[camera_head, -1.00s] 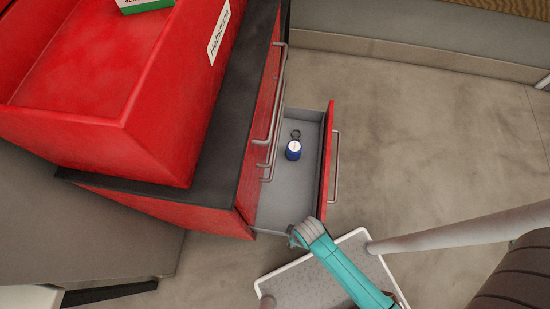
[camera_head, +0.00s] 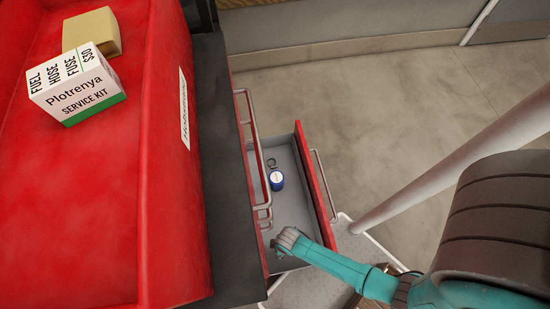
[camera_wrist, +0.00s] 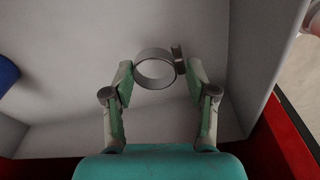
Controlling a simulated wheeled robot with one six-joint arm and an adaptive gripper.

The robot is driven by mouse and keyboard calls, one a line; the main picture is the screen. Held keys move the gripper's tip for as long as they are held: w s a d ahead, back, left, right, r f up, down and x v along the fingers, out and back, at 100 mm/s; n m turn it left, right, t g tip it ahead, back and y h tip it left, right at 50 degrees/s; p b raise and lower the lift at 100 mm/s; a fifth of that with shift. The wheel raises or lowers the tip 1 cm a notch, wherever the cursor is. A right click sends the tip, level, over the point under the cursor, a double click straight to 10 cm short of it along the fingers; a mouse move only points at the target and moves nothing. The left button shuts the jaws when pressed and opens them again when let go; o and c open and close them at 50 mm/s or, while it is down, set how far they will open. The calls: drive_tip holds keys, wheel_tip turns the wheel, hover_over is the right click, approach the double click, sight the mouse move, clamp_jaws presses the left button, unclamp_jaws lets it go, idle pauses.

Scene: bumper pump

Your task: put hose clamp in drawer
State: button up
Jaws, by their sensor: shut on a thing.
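My gripper (camera_wrist: 159,70) is shut on the hose clamp (camera_wrist: 156,86), a grey metal ring with a small screw housing on its right side, held between the fingertips. The red drawer (camera_head: 297,213) with a grey inside stands open below the cabinet. In the head view my gripper (camera_head: 281,243) is over the near end of the drawer, inside its walls.
A blue can with a white label (camera_head: 277,181) and a dark ring (camera_head: 271,162) are farther back in the drawer. Metal handles (camera_head: 257,150) stick out on the cabinet front. A service kit box (camera_head: 77,88) and a tan block (camera_head: 92,32) are on the red top.

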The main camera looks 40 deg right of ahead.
sight(275, 231)
wheel_tip(275, 231, down, 5)
drive_tip(key=shift+r, duration=0.2)
drive_tip(key=w+d, duration=0.2)
drive_tip(key=shift+w+r, duration=0.1)
drive_tip(key=shift+w, duration=0.25)
drive_tip(key=shift+w+d, duration=0.55)
drive_tip(key=shift+w, duration=0.35)
drive_tip(key=shift+w+d, duration=0.55)
drive_tip(key=shift+w, duration=0.35)
drive_tip(key=shift+w+d, duration=0.2)
drive_tip(key=shift+f, duration=0.6)
drive_tip(key=o, duration=1.1)
drive_tip(key=shift+f, duration=0.1)
